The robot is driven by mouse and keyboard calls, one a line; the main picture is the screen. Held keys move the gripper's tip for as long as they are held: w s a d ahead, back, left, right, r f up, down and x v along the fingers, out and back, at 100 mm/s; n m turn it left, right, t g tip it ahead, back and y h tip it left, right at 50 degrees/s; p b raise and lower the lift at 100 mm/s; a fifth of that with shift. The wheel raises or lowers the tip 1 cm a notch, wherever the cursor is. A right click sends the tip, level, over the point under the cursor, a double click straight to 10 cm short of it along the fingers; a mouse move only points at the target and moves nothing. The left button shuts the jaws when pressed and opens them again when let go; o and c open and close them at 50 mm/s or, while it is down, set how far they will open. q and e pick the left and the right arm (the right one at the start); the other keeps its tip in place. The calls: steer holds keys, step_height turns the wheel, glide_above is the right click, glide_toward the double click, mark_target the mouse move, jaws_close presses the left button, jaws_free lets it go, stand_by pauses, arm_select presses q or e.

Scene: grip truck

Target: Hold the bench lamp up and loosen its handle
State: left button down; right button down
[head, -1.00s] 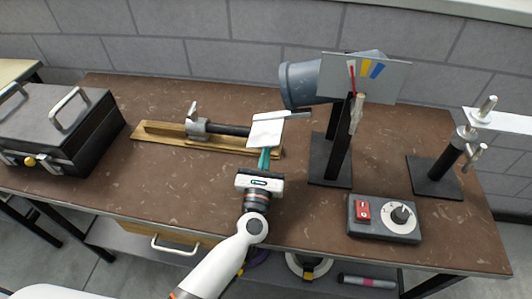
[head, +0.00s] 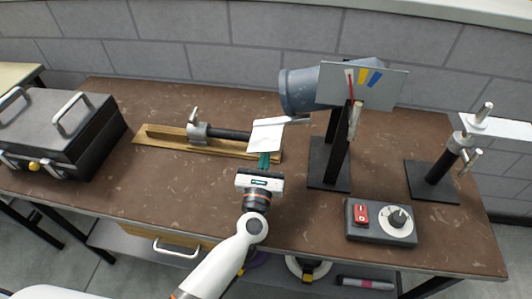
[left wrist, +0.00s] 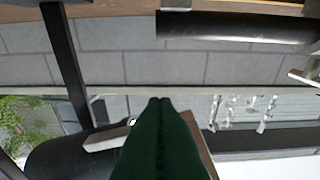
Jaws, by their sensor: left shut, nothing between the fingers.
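The bench lamp has a blue-grey cylindrical head (head: 297,92) on a black stand (head: 337,150) at the right of the bench. A flat plate (head: 390,90) with a red pointer and coloured bands stands in front of the head. A short pale handle (head: 355,118) shows on the stand's side, just below the plate. My left gripper (head: 264,160) is shut and empty, left of the lamp and apart from its head. Its green fingertips (left wrist: 160,103) also show closed in the left wrist view, with the lamp's dark head (left wrist: 62,155) at lower left. My right gripper is not in view.
A wooden rail (head: 165,142) with a clamp (head: 198,130) lies behind my gripper, a white plate (head: 266,135) at its right end. A control box (head: 381,222) sits at front right, another stand (head: 432,182) further right, a black case (head: 60,130) at left.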

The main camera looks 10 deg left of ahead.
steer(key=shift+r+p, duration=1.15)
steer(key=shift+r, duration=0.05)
